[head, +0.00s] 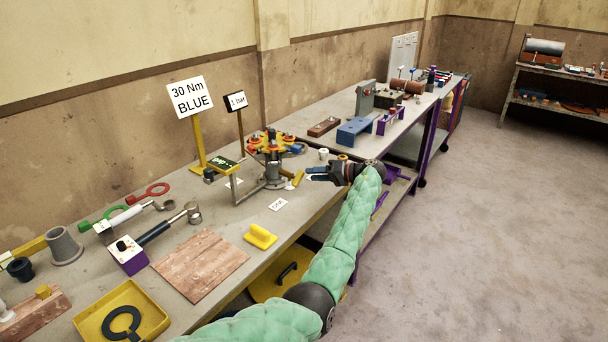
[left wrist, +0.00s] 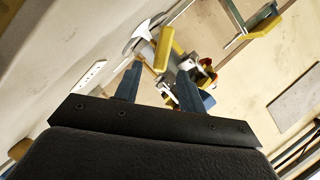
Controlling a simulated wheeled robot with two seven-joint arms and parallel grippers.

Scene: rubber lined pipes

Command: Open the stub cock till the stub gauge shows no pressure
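My left gripper (head: 312,174) is over the bench, beside the pipe assembly with the yellow wheel-like flange (head: 270,143). In the left wrist view its two blue fingers (left wrist: 157,85) stand apart with nothing gripped between them. A small yellow lever (head: 298,178), seemingly the stub cock's handle, is just left of the fingertips. A yellow bar, likely the same lever, shows in the left wrist view (left wrist: 164,46) beyond the fingers, apart from them. A dark display (head: 222,164), possibly the stub gauge, stands left of the pipe; its reading is too small to tell. My right gripper is out of view.
A "30 Nm BLUE" sign (head: 189,97) and a "1 bar" sign (head: 236,101) stand behind. A yellow block (head: 260,236), a torque wrench (head: 160,230) and a yellow tray (head: 150,319) lie nearer. A blue block (head: 354,131) is farther along. Open floor lies right.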

